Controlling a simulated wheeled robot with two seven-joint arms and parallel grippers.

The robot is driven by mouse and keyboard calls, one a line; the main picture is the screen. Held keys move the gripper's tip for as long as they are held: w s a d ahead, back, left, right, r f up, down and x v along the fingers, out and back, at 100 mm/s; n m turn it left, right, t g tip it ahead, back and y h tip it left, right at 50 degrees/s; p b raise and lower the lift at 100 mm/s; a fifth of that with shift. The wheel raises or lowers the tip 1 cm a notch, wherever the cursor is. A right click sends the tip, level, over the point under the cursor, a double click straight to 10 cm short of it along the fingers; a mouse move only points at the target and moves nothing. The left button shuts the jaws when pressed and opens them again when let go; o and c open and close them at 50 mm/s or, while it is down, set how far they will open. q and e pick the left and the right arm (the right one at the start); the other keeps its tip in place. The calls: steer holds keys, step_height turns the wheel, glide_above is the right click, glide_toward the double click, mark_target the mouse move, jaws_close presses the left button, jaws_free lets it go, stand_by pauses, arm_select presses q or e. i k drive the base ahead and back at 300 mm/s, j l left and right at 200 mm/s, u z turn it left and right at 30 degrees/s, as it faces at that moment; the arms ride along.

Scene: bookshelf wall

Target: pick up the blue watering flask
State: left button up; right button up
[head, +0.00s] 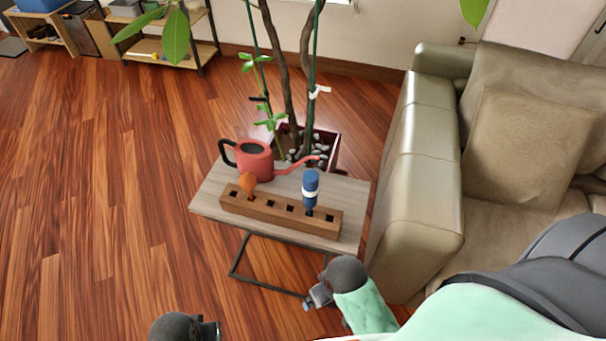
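The blue flask (311,183), with a white band around it, stands upright in the wooden holder (266,212), right of its middle. The holder is a long block with several square holes and lies on a small side table (211,195). My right gripper (312,298) is low in front of the table, below the flask in the picture and apart from it. My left gripper (214,329) is at the bottom edge, partly cut off, and far from the flask. Neither gripper's finger opening shows clearly.
An orange flask (247,182) stands in the holder's left part. A red watering can (257,160) sits behind the holder, its spout pointing right. A potted plant (330,143) stands behind the table, and a sofa (420,165) is close on the right. The floor at left is clear.

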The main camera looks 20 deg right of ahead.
mark_target(309, 177)
steer(key=k+l, duration=0.1)
steer(key=l, duration=0.3)
steer(key=k+l+u, duration=0.1)
steer(key=l, duration=0.25)
steer(key=k+l, duration=0.15)
steer(key=l, duration=0.25)
steer(key=k+l, duration=0.15)
steer(key=l, duration=0.2)
steer(key=k+l+u, duration=0.1)
steer(key=l, duration=0.25)
steer(key=k+l, duration=0.15)
steer(key=l, duration=0.25)
steer(key=k+l+u, duration=0.1)
steer(key=l, duration=0.25)
